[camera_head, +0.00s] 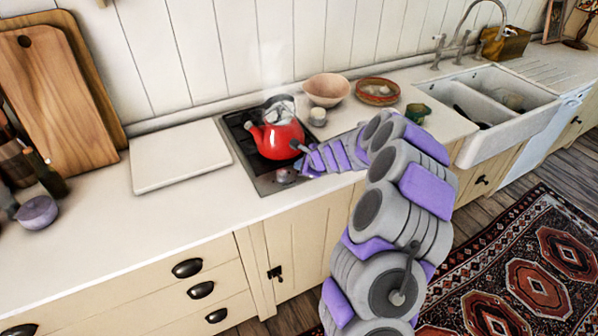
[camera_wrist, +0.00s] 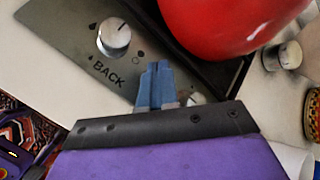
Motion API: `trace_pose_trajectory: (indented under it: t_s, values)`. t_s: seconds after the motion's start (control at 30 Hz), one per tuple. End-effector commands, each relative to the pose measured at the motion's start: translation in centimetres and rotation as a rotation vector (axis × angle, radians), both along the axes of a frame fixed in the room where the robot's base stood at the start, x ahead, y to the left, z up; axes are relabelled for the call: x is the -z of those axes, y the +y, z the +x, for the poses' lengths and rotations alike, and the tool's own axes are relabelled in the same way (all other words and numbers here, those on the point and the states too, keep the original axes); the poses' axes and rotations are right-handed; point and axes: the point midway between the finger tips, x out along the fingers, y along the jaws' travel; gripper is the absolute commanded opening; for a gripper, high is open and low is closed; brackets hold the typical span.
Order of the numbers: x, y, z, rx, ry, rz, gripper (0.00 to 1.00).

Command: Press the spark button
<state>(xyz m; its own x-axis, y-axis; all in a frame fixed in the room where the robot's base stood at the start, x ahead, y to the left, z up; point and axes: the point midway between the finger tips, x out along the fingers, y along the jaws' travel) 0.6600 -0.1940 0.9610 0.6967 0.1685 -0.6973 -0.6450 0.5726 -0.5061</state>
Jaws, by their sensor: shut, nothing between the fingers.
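The hob's steel control panel (camera_wrist: 75,48) fills the upper left of the wrist view, with a silver knob (camera_wrist: 114,38) above the word BACK. A small round mark (camera_wrist: 138,57) lies right of the knob; I cannot tell whether it is the spark button. A second knob (camera_wrist: 195,98) is mostly hidden behind my gripper. My gripper (camera_wrist: 157,68) is shut and empty, its blue fingers over the panel's edge area. In the head view, my gripper (camera_head: 300,147) is beside the red kettle (camera_head: 280,140), over the right side of the hob (camera_head: 262,183).
The kettle also shows close above my fingers in the wrist view (camera_wrist: 225,22). A white board (camera_head: 180,156) lies left of the hob. A pink bowl (camera_head: 326,89), a small jar (camera_head: 318,116) and a patterned dish (camera_head: 377,92) stand behind and right.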

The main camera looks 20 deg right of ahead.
Motion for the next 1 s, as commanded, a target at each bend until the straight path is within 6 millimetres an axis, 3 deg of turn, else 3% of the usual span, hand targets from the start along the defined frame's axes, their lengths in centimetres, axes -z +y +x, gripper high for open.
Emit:
trace_pose_trajectory:
  t_s: [1.0]
  values:
    - [0.76, 0.1, -0.09, 0.0, 0.0, 0.0, 0.0]
